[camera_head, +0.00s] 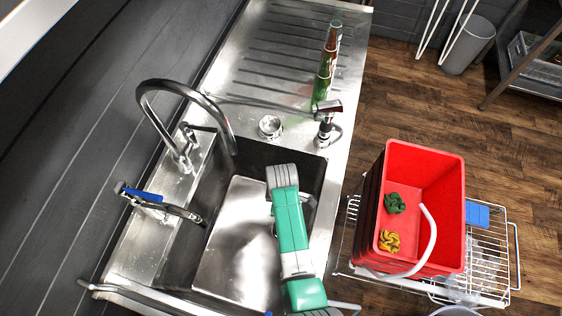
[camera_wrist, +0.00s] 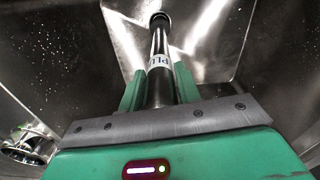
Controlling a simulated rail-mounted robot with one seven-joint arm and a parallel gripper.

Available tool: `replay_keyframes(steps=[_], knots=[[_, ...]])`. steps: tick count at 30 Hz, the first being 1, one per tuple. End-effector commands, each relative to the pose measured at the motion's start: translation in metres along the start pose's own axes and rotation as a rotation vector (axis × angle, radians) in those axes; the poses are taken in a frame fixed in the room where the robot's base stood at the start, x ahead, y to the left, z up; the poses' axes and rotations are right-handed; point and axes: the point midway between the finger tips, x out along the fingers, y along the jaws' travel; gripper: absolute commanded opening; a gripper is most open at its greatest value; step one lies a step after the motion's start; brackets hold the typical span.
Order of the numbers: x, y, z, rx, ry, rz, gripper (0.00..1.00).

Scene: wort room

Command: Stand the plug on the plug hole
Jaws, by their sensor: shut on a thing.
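The plug (camera_wrist: 160,48) is a slim metal tube with dark ends and a white label showing part of its lettering. In the wrist view it lies between the green fingers of my gripper (camera_wrist: 160,88), which is shut on it. Its far end points at the bright sink floor; I cannot tell whether it touches. In the head view my gripper is down inside the steel sink (camera_head: 235,245), and my arm hides the plug. I cannot make out the plug hole for certain in either view.
A curved tap (camera_head: 150,95) arches over the sink's left side. Bottles (camera_head: 328,65) stand on the drainboard (camera_head: 280,40). A red crate (camera_head: 462,215) is on the right.

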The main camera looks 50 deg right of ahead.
Motion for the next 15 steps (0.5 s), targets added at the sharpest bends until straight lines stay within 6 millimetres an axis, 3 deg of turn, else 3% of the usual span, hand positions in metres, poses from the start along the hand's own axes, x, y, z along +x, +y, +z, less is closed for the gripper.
replay_keyframes(steps=[1,9,15], knots=[[0.012,0.0,-0.001,-0.001,0.001,0.001,0.0],[0.046,0.0,-0.001,-0.002,0.0,0.001,0.0],[0.052,0.0,-0.001,-0.002,0.001,0.001,0.0]])
